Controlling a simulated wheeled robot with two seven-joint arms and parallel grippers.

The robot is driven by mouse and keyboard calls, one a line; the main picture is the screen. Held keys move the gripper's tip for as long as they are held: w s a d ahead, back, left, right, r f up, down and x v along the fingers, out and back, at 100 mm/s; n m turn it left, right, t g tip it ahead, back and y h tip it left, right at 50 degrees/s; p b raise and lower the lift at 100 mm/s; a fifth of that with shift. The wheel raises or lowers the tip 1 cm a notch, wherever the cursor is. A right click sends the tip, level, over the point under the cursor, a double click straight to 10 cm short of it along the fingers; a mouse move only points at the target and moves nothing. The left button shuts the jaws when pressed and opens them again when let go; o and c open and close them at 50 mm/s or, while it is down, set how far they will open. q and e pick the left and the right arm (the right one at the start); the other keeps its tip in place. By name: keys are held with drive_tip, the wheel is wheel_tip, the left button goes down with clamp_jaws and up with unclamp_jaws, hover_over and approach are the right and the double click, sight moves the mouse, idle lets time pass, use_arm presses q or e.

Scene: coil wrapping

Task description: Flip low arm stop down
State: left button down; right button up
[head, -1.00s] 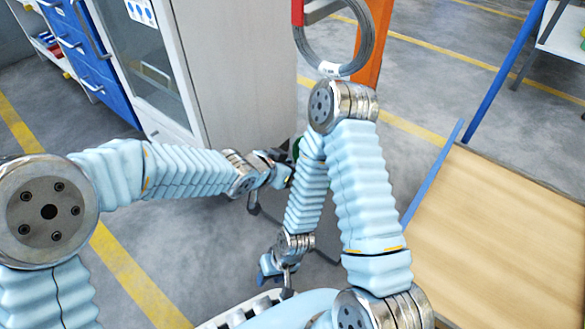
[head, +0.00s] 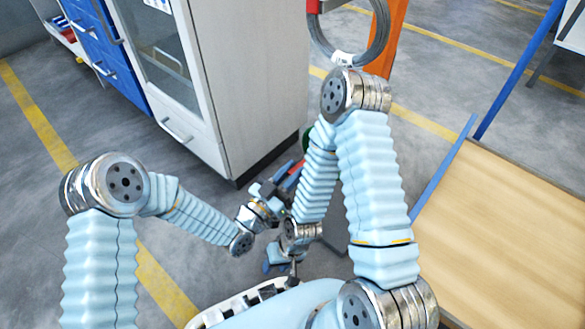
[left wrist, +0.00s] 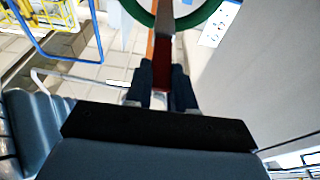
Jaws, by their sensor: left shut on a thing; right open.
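In the left wrist view, a dark red piece (left wrist: 161,77), which looks like the low arm's stop, sits between the fingers of my left gripper (left wrist: 161,88). It is at the near end of a grey arm (left wrist: 164,22) that carries a green coil (left wrist: 205,12). My left gripper is shut on this red piece. In the head view, my left gripper (head: 280,180) is beside a small red part (head: 293,170), low by the cabinet; my right forearm hides much of this area. My right gripper (head: 281,267) is open and empty, lower down near my base.
A grey wire coil (head: 347,60) hangs higher up by an orange post (head: 388,45). A white and grey cabinet (head: 235,90) stands close behind my left gripper. A wooden tabletop (head: 500,235) is at the right. Floor at the left is open.

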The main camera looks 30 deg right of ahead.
use_arm(q)
drive_tip(key=shift+f+t+h, duration=0.4)
drive_tip(key=shift+f+h, duration=0.1)
drive_tip(key=shift+h, duration=0.3)
drive_tip(key=c, duration=1)
unclamp_jaws()
drive_tip(key=shift+o, duration=0.2)
drive_tip(key=v, duration=1.3)
drive_tip(key=shift+a+f+p, duration=0.3)
drive_tip(key=shift+p, duration=0.05)
